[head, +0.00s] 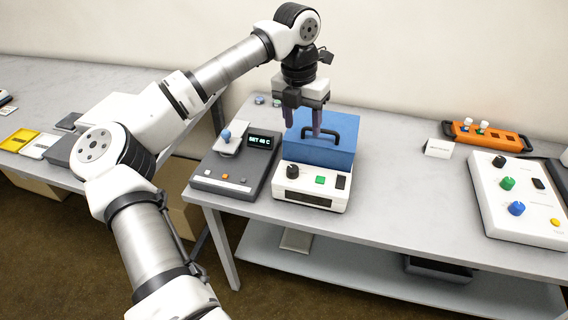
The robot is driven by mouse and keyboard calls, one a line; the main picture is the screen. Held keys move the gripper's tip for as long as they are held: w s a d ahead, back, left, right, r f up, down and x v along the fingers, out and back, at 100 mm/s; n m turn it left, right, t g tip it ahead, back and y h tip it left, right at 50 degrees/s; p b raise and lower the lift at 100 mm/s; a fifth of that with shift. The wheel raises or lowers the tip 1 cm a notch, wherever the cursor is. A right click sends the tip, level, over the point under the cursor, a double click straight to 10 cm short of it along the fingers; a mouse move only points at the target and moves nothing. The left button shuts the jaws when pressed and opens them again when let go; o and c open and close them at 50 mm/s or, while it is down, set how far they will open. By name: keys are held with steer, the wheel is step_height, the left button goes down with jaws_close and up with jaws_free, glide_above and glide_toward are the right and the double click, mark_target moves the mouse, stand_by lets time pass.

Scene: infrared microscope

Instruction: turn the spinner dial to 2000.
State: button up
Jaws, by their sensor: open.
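A white device with a blue lid (335,157) and a black lid handle (322,130) stands on the table. A black dial (292,171) sits at the left of its front, beside a green button (320,180). This looks like the spinner and its dial; the scale marks are too small to read. My gripper (303,124) is open and empty, pointing down over the blue lid, above and behind the dial. Its fingers partly cover the lid, and I cannot tell how far above the lid they are.
A white panel with several knobs (491,185) and an orange rack (510,141) are at the right.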

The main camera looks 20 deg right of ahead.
mark_target(293, 167)
steer(key=shift+y, duration=0.5)
steer(key=f+p, duration=0.1)
steer(key=f, duration=0.3)
steer(key=a+f+p, duration=0.1)
steer(key=f, duration=0.4)
steer(key=w+f+p, duration=0.1)
steer(key=f+p, duration=0.1)
steer(key=f, duration=0.3)
steer(key=shift+a+f, duration=0.2)
steer(key=shift+a, duration=0.05)
steer(key=shift+c, duration=0.4)
steer(key=c, duration=0.9)
